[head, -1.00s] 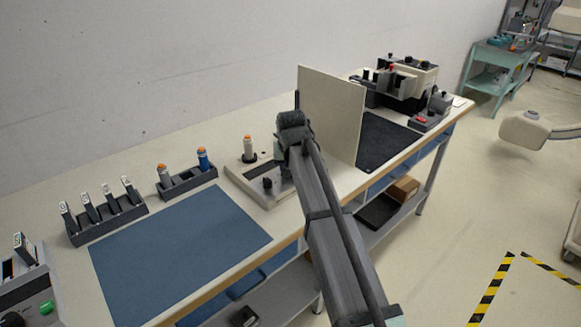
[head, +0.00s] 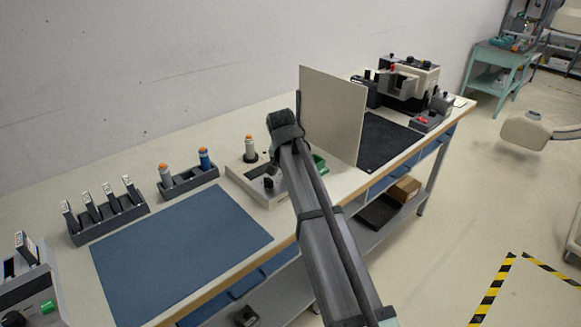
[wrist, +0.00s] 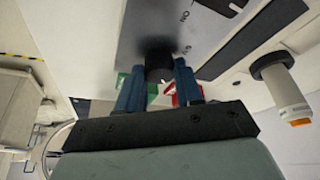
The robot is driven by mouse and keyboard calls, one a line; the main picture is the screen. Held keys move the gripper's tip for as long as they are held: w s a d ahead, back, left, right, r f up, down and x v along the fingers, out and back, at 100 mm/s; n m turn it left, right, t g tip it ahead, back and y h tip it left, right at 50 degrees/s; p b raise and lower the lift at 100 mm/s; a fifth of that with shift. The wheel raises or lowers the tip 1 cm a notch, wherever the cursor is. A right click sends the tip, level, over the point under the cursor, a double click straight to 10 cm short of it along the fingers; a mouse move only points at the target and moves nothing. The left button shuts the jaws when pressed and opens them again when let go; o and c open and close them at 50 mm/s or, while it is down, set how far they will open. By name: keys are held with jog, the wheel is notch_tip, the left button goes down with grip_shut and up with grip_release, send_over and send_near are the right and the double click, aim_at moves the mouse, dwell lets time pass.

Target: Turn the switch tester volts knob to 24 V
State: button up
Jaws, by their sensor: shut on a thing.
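The switch tester looks to be the low cream box (head: 247,181) in the middle of the bench; its grey panel (wrist: 205,22) shows in the wrist view. My gripper (wrist: 158,68) has its blue fingers on either side of a black knob (wrist: 158,58) on that panel and is shut on it. The knob's pointer and volt marks cannot be read; a few printed letters show beside it. In the head view my gripper (head: 286,132) is over the box's right part, and my arm hides the fingertips. A dark knob-like part (head: 269,184) shows at the box's front.
An upright cream board (head: 333,112) stands just right of my gripper. A white cylinder with an orange top (head: 249,148) stands on the box's back left. A green part (head: 320,164) shows right of my arm. A blue mat (head: 180,250) lies clear at left.

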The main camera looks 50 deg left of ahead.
jog(key=o, duration=1)
jog(key=shift+o, duration=0.2)
jog(key=v, duration=1.3)
jog(key=shift+s+r, duration=0.2)
jog(key=shift+r, duration=0.1)
